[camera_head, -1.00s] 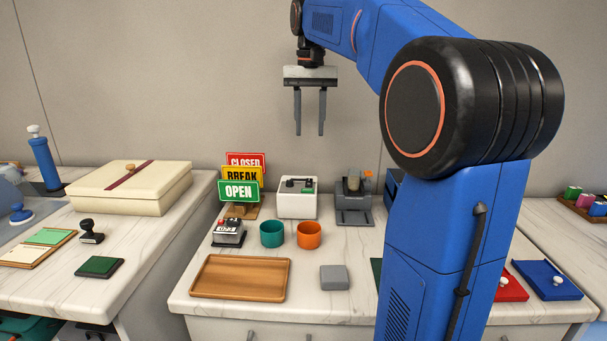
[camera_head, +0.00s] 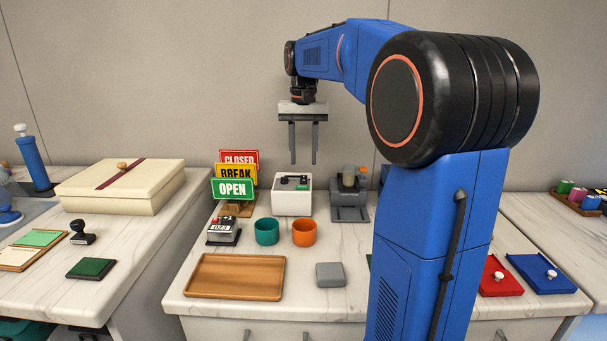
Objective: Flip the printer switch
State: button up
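A small white box (camera_head: 292,203) with a dark lever-like part (camera_head: 293,179) on its top stands at the back of the middle counter; it may be the printer. A grey machine (camera_head: 350,208) with a tan roll and an orange part stands just right of it. I cannot tell for sure which of the two is the printer. My gripper (camera_head: 303,160) points straight down, its two fingers apart with nothing between them. In the picture its fingertips are just above the white box's top, not visibly touching it. The switch's position is too small to tell.
Signs (camera_head: 235,178) and a numbered stamp (camera_head: 223,231) stand left of the box. A teal cup (camera_head: 267,231) and an orange cup (camera_head: 304,232) stand in front. A wooden tray (camera_head: 235,277) and a grey block (camera_head: 330,275) lie nearer. My arm hides the counter's right part.

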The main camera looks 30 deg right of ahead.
aim_at(304, 182)
jog(key=shift+f, duration=3.1)
